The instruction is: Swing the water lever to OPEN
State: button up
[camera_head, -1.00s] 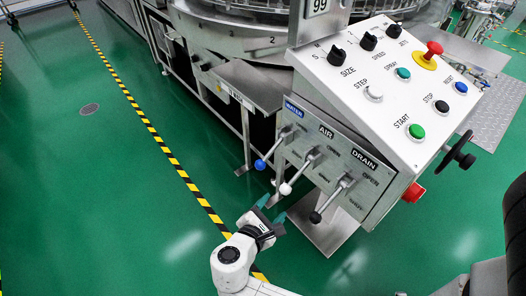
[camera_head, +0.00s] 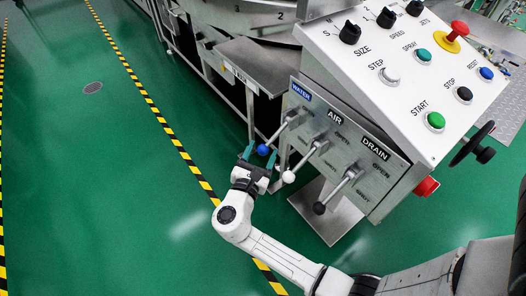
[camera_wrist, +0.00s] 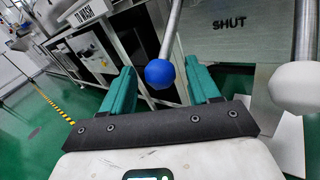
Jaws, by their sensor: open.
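The water lever is a metal rod with a blue ball knob (camera_head: 263,150), below the blue WATER label (camera_head: 301,91) on the machine's side panel. It slants down and left. In the wrist view the blue knob (camera_wrist: 159,74) shows between the two teal fingers, and I cannot tell whether either touches it. My gripper (camera_head: 256,157) is open at the knob; it also shows in the wrist view (camera_wrist: 163,88). A SHUT mark (camera_wrist: 229,25) is on the panel to the right of the rod. The water lever's OPEN mark is not readable.
The air lever's white knob (camera_head: 289,177) is close on the right of my gripper, and large in the wrist view (camera_wrist: 297,88). The drain lever's black knob (camera_head: 319,208) is further right. A sloped control box (camera_head: 400,60) is above. Green floor at left is free.

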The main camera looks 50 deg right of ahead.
jog(key=shift+w+d, duration=0.2)
jog(key=shift+d, duration=0.5)
jog(key=shift+c, duration=0.2)
grip_shut()
